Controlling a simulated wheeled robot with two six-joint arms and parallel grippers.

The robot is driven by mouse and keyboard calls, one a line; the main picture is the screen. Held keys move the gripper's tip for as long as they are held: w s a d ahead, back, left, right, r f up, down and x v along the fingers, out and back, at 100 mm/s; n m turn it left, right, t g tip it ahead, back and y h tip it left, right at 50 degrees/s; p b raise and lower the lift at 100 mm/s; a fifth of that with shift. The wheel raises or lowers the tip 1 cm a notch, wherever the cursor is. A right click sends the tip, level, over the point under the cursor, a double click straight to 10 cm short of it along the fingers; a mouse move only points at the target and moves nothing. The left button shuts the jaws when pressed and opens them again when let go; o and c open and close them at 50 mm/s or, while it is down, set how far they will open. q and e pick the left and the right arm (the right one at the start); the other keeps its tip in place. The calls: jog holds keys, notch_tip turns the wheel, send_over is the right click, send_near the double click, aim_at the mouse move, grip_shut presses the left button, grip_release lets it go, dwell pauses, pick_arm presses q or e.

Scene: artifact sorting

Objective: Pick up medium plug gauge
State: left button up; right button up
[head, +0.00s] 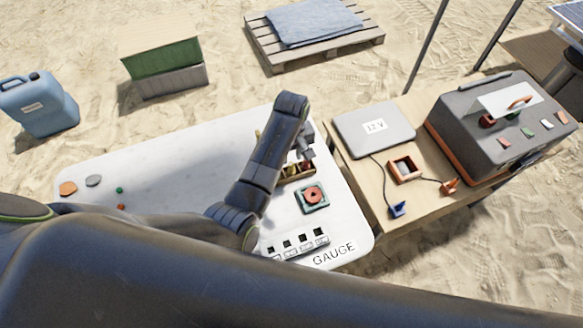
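My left arm reaches over the white table (160,165). Its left gripper (304,152) points down at a small wooden box (297,175), mostly behind my arm link. The fingers are too small and too covered to show whether they are open or shut. Small dark and yellowish pieces show in the box beside the gripper, but I cannot tell which is the medium plug gauge. A pale gauge block (296,246) with several dark square openings lies near the table's front edge, by the GAUGE label (334,254). My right gripper is not in view.
A green square piece with a red round part (312,197) lies between box and gauge block. Small stones (68,188) lie at the table's left. A wooden table at right holds a grey 12 V case (375,142), a red frame (405,170) and a large dark case (500,120).

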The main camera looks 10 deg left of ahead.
aim_at(291, 164)
pick_arm(q)
jog(key=shift+s+f+p, duration=0.1)
jog(key=shift+f+p, duration=0.3)
jog(key=shift+f, duration=2.25)
grip_shut()
